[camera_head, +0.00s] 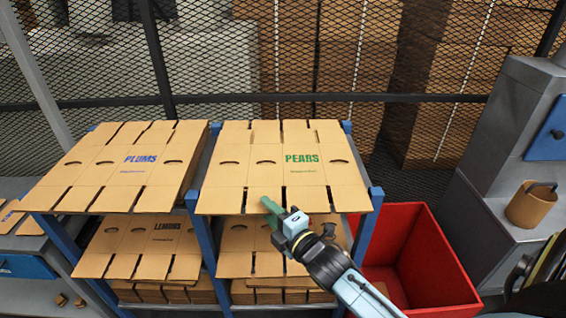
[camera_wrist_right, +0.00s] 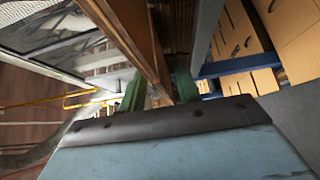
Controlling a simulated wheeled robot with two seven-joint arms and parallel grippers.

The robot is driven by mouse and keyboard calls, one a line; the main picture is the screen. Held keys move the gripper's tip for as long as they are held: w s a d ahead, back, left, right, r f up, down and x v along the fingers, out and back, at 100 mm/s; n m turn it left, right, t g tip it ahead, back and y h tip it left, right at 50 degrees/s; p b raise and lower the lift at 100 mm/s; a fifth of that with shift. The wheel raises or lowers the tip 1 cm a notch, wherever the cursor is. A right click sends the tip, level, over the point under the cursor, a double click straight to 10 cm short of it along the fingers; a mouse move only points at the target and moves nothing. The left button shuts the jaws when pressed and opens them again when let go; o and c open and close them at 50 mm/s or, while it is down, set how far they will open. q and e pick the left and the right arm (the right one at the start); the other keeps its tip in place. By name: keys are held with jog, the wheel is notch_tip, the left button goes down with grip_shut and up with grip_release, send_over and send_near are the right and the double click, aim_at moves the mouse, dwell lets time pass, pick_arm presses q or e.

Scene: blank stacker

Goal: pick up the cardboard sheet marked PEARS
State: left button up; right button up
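The cardboard sheet marked PEARS (camera_head: 300,174) lies flat on top of the right stack on the upper shelf, with green lettering and cut slots and flaps. My right gripper (camera_head: 270,207) is at the front edge of this stack, coming in from the lower right. In the right wrist view its two green fingers (camera_wrist_right: 160,92) stand apart, with a brown cardboard edge (camera_wrist_right: 146,42) running between them. I cannot tell whether either finger touches the cardboard. My left gripper is not in view.
A sheet marked PLUMS (camera_head: 125,172) tops the stack to the left, across a narrow gap with a blue post. LEMONS sheets (camera_head: 152,240) and another stack (camera_head: 236,238) lie on the lower shelf. A red bin (camera_head: 430,262) stands at the right. Mesh fencing runs behind.

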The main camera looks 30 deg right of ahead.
jog(key=w, duration=0.2)
jog(key=shift+w+a, duration=0.15)
jog(key=shift+w, duration=0.15)
grip_shut()
jog(key=shift+r, duration=0.1)
